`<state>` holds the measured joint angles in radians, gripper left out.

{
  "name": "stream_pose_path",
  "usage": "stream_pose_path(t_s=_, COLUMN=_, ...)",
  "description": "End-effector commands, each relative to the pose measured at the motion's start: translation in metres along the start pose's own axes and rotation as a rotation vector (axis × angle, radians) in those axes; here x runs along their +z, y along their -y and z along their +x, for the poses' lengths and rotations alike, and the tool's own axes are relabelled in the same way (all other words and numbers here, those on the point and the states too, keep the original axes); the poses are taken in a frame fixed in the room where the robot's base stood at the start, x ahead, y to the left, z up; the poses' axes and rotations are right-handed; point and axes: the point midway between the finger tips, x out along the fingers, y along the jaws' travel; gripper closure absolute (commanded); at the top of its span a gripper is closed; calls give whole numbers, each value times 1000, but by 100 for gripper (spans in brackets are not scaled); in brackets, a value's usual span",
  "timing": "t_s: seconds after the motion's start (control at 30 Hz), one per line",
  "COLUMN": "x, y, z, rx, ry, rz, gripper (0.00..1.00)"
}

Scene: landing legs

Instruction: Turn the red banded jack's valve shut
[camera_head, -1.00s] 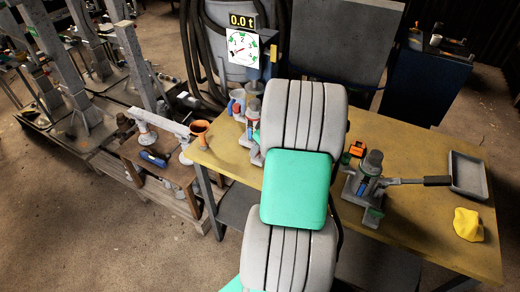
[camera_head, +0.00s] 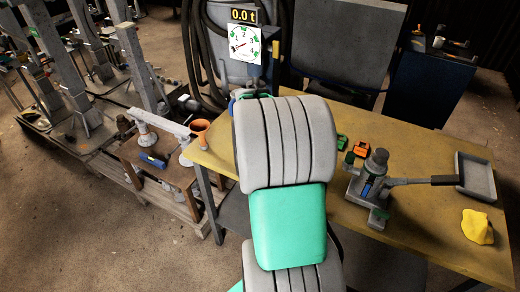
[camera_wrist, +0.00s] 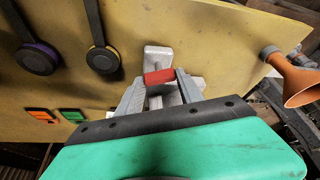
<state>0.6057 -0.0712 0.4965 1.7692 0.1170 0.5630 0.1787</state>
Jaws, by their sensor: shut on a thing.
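In the wrist view a red block (camera_wrist: 158,77), which looks like the red banded jack's valve, sits between the fingertips of my gripper (camera_wrist: 160,84). The fingers are shut on it from left and right. A pale grey metal part (camera_wrist: 158,53) of what looks like the same jack shows just beyond it. The rest of that jack is hidden. In the head view my arm covers the gripper and this jack. A second jack (camera_head: 374,180), with a green part low at its front and a long handle, stands upright on the yellow table (camera_head: 440,235).
Two black rounded parts, one purple-ringed (camera_wrist: 38,58) and one yellow-ringed (camera_wrist: 103,60), are left of the gripper. An orange funnel (camera_wrist: 297,82) is at right. A grey tray (camera_head: 476,176) and yellow cloth (camera_head: 477,227) lie on the table's right. A gauge (camera_head: 244,45) stands behind.

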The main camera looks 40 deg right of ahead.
Motion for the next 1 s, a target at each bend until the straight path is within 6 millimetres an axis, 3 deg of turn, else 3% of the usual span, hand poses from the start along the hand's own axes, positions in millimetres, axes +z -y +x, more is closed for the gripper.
stream_pose_path(t_s=0.5, x=-1, y=3, z=0, rx=124, ry=-2, rz=302, gripper=97)
stream_pose_path(t_s=1.0, x=-2, y=2, z=-1, rx=143, ry=-3, rz=351, gripper=97)
